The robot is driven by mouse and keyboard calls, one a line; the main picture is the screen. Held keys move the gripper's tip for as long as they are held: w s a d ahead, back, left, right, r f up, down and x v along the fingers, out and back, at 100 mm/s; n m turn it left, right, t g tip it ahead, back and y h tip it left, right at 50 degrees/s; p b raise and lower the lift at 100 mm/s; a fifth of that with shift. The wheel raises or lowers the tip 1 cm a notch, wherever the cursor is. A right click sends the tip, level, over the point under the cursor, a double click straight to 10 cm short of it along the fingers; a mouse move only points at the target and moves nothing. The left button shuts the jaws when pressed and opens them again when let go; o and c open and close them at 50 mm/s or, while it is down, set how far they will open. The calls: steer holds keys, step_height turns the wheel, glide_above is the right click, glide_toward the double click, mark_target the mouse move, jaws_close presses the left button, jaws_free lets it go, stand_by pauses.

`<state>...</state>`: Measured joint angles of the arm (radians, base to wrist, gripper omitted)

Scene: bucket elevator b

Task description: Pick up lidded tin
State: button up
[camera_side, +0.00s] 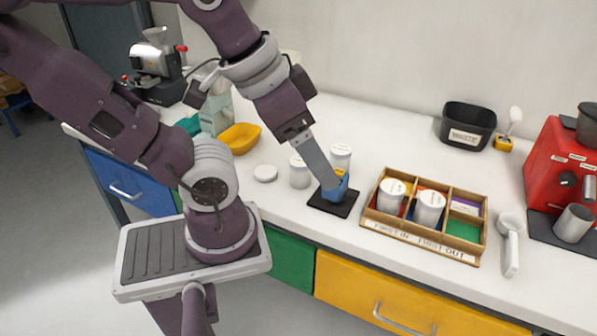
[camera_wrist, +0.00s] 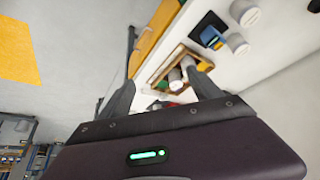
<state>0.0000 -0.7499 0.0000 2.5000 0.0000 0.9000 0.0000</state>
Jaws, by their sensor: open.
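Several white lidded tins are in view, and I cannot tell which one the task means. In the side view, one tin (camera_side: 299,172) and another tin (camera_side: 341,157) stand on the counter behind a black mat (camera_side: 331,207). A third tin (camera_side: 391,196) and a fourth tin (camera_side: 429,208) stand in a wooden divided tray (camera_side: 421,240). My gripper (camera_side: 326,181) points down over the counter, overlapping a blue item in the side view. In the wrist view its fingers (camera_wrist: 161,78) are spread and empty, with the tray beyond them.
The blue item (camera_side: 341,191) with yellow on it sits on the black mat. A white round disc (camera_side: 265,173) and a yellow bowl (camera_side: 240,138) lie left. A white scoop (camera_side: 511,245) and a red machine (camera_side: 562,165) are right. A black bin (camera_side: 468,124) stands behind.

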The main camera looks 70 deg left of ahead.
steer(key=shift+o, duration=0.5)
steer(key=m+g+y, duration=0.7)
steer(key=m+y, duration=0.6)
steer(key=m, duration=0.4)
glide_toward(301, 162)
steer(key=x, duration=0.8)
steer(key=shift+a+f, duration=0.15)
steer(key=shift+a, duration=0.05)
steer(key=c, duration=1.6)
